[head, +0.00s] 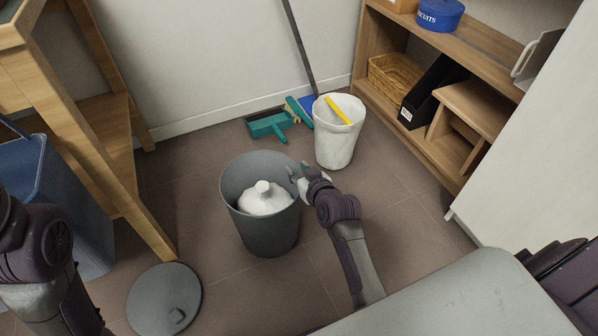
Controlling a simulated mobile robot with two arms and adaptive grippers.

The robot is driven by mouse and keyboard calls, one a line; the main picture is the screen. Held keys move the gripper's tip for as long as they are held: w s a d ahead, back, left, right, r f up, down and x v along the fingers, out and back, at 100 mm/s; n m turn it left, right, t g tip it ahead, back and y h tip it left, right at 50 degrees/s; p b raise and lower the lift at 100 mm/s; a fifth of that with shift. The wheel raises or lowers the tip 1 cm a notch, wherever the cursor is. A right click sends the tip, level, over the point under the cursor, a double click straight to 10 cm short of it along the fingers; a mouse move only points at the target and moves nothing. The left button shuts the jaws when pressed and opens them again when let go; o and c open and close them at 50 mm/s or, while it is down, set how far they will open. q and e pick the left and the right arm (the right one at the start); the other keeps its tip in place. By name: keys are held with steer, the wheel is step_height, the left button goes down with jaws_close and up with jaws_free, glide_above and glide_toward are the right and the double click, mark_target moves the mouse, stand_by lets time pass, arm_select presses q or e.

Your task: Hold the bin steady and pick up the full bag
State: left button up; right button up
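A grey round bin (268,232) stands open on the floor in the middle of the head view. Inside it is a white full bag (262,202) with a knotted top, below the rim. My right gripper (298,172) is at the bin's right rim, with its fingertips apart and pointing over the bin. It looks open; whether it touches the rim is unclear. The bag is clear of its fingers. My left arm shows at the lower left, but its gripper is not in view.
A grey round lid (160,290) lies on the floor front left. A white bin (335,150) stands behind right, near a teal dustpan (268,124). A blue bin (60,205) and wooden table (92,150) are left; a wooden shelf (405,140) is right.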

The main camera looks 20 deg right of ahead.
jaws_close()
steer(key=shift+d, duration=0.1)
stand_by(0.5)
